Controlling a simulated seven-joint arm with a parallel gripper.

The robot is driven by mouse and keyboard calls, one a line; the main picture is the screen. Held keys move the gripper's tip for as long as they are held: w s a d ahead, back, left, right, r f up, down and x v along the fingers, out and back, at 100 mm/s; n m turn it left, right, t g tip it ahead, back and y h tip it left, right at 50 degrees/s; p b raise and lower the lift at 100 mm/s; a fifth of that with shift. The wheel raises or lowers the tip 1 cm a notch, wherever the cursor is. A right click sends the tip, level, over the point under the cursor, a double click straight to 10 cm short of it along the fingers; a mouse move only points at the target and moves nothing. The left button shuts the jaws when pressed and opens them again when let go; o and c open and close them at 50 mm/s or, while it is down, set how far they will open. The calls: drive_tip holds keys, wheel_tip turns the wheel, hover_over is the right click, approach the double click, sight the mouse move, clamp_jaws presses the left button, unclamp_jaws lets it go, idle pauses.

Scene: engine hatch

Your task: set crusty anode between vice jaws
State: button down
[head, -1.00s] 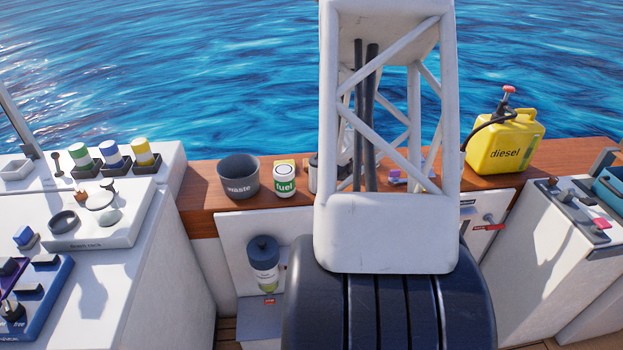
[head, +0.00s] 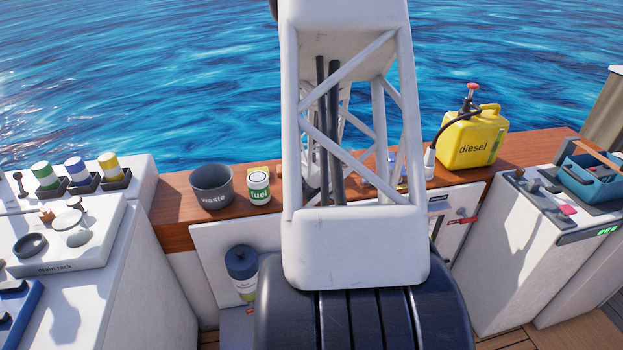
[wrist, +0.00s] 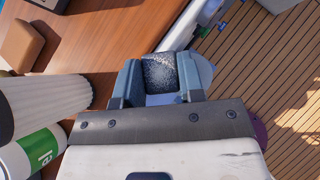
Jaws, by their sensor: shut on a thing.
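In the wrist view my gripper (wrist: 159,78) is shut on a dark, pale-speckled block (wrist: 160,72), which looks like the crusty anode. The block sits between the two blue-grey fingers, and its lower part is hidden by the gripper. In the head view my arm's white lattice link fills the middle and the gripper is hidden. I cannot identify the vice jaws for certain. A dark grey fixture (head: 536,197) with a pink-red piece lies on the right white cabinet; I cannot tell if it is the vice.
A waste pot (head: 211,187) and a fuel can (head: 259,188) stand on the wooden ledge (head: 172,200). A yellow diesel can (head: 472,142) stands to the right. A blue tote (head: 592,180) is on the right cabinet. A ribbed pale cylinder (wrist: 45,105) is close beside the gripper at left.

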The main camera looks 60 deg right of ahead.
drive_tip(key=shift+w+d+f, duration=0.25)
drive_tip(key=shift+w+d, duration=1.1)
drive_tip(key=shift+d, duration=0.9)
drive_tip(key=shift+w+d+f, duration=0.2)
drive_tip(key=shift+w+d, duration=1.1)
drive_tip(key=shift+d, duration=0.9)
drive_tip(key=shift+w+d+f, duration=0.25)
drive_tip(key=shift+w+d, duration=1.1)
drive_tip(key=shift+d, duration=0.9)
drive_tip(key=shift+f, duration=1.75)
drive_tip(key=shift+f, duration=0.15)
drive_tip(key=c, duration=0.7)
unclamp_jaws()
drive_tip(key=shift+c, duration=0.2)
drive_tip(key=shift+r, duration=0.2)
drive_tip(key=shift+a+r, duration=0.15)
drive_tip(key=v, duration=1.1)
drive_tip(key=shift+a+r, duration=0.15)
drive_tip(key=shift+a, duration=0.1)
